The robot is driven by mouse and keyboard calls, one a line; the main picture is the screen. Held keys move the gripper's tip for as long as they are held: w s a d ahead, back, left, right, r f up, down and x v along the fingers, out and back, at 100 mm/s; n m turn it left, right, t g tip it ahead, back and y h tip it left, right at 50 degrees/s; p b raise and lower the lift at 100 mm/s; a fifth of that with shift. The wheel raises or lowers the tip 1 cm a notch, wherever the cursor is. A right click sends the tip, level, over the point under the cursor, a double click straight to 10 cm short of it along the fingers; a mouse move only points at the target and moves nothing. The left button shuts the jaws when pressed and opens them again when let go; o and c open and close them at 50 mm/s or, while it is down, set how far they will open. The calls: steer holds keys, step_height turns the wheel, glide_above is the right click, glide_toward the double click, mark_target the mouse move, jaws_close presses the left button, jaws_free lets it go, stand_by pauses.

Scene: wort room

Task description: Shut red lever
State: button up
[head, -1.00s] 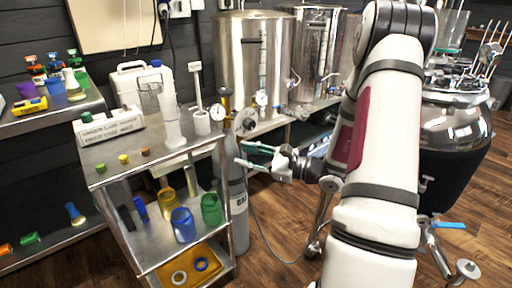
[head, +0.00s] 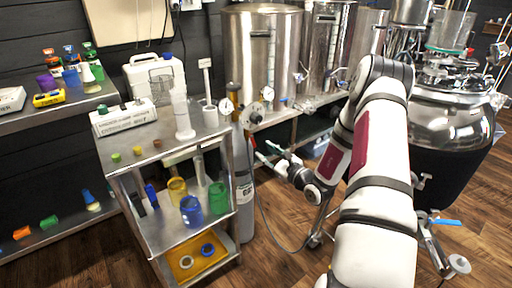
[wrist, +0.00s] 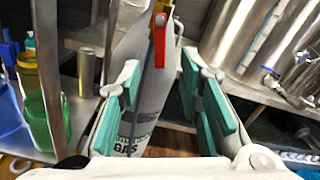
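The red lever (wrist: 160,40) hangs down in the upper middle of the wrist view, in front of a grey gas cylinder (wrist: 150,95). The same cylinder (head: 244,205) stands right of the steel cart in the head view. My gripper (wrist: 161,72) is open, with its teal-padded fingers apart and nothing between the pads. In the wrist picture the lever appears above and between the fingertips, apart from both. In the head view my gripper (head: 271,154) is beside the upper part of the cylinder. The lever is too small there to make out surely.
A steel cart (head: 165,160) with bottles, jars and a yellow tray stands left of the cylinder. Steel kettles (head: 262,65) stand behind, and a large vessel (head: 450,120) stands at right. A hose (head: 268,225) hangs below my gripper. Wooden floor is clear in front.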

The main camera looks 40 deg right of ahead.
mark_target(254, 143)
steer(key=w+b, duration=0.1)
steer(key=w, duration=0.5)
steer(key=shift+w+a, duration=0.15)
steer(key=shift+w, duration=0.1)
jaws_close()
